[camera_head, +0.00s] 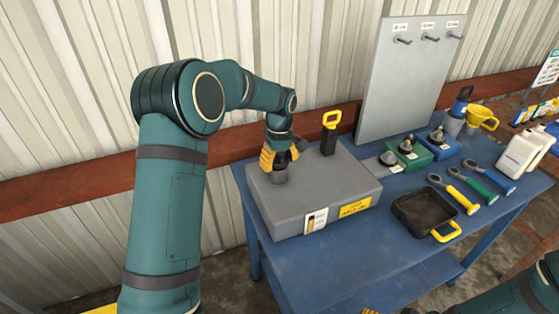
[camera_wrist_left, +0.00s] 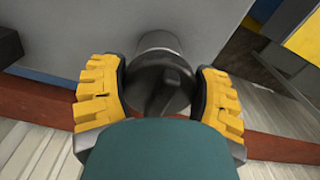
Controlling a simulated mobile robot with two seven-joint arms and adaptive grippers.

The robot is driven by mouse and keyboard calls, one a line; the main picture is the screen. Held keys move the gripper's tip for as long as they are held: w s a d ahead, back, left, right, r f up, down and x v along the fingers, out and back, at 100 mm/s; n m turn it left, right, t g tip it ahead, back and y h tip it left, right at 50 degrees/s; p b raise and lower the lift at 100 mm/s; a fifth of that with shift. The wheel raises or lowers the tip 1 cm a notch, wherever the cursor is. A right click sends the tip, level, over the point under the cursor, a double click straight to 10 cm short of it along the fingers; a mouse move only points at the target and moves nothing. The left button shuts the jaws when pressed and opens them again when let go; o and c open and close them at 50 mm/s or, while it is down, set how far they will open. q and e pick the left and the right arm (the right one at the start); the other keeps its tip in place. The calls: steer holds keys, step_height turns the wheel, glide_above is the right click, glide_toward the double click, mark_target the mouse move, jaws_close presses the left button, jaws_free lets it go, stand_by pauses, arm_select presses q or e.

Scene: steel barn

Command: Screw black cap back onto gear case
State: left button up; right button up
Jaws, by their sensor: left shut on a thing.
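The gear case (camera_head: 320,193) is a grey box on the blue table, with a label and a yellow plate on its front. My left gripper (camera_head: 280,158) is over the left part of its top, with yellow fingers pointing down. It is shut on the black cap (camera_head: 281,158), which sits at the top of a short grey neck (camera_head: 279,176). In the left wrist view the ribbed cap (camera_wrist_left: 158,85) lies between both yellow fingers, in line with the grey neck (camera_wrist_left: 159,41). I cannot tell how far it is threaded. My right gripper is not clearly in view.
A yellow-handled dipstick (camera_head: 330,132) stands upright on the case beside my left gripper. A grey peg board (camera_head: 408,80) stands behind. Right of the case are a black pan (camera_head: 424,210), several wrenches, coloured blocks and white jugs (camera_head: 524,150).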

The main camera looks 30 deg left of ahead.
arm_select(q)
steer(key=shift+f+b, duration=0.3)
steer(key=shift+f, duration=0.3)
steer(key=shift+r, duration=0.1)
steer(key=shift+m, duration=0.3)
steer(key=m+p, duration=0.1)
steer(key=m, duration=0.5)
steer(key=shift+s+a+m+p, duration=0.1)
steer(key=shift+a+m+p, duration=0.05)
steer(key=shift+m+p, duration=0.2)
steer(key=m+p, duration=0.1)
steer(key=m, duration=0.4)
steer(key=shift+a, duration=0.1)
steer(key=m+p, duration=0.1)
steer(key=m, duration=0.3)
steer(key=shift+a+m, duration=0.15)
steer(key=shift+m, duration=0.1)
steer(key=o, duration=1.3)
steer(key=shift+c, duration=0.2)
steer(key=c, duration=0.7)
